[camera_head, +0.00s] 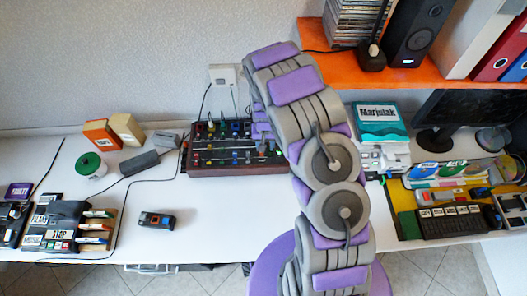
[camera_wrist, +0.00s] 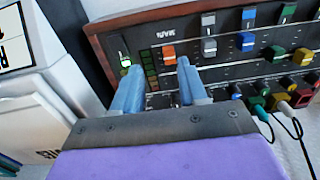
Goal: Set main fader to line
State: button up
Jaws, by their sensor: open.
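My gripper (camera_wrist: 160,68) has two blue fingers, spread open over the left end of the panel. The orange cap shows between the tips, near the right finger. Contact cannot be told. My arm hides the mixer's right side in the head view.
Cables (camera_wrist: 290,130) plug into the panel's lower right, beside coloured knobs. A white box (camera_wrist: 55,105) stands close on the left. An orange shelf (camera_head: 440,72) with a speaker (camera_head: 412,35) is at upper right. The desk (camera_head: 200,215) in front of the mixer is clear.

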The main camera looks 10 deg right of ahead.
aim_at(261, 154)
jog(key=f, duration=0.1)
jog(key=a+f, duration=0.1)
jog(key=f, duration=0.1)
jog(key=a+f, duration=0.1)
jog(key=shift+f, duration=0.25)
jog(key=shift+a+f, duration=0.25)
jog(key=shift+a, duration=0.05)
jog(key=shift+d, duration=1.1)
jog(key=shift+c, duration=1.6)
jog(key=shift+a, duration=0.7)
jog(key=c, duration=0.4)
jog(key=shift+d, duration=0.3)
grip_shut()
jog(key=shift+a, duration=0.15)
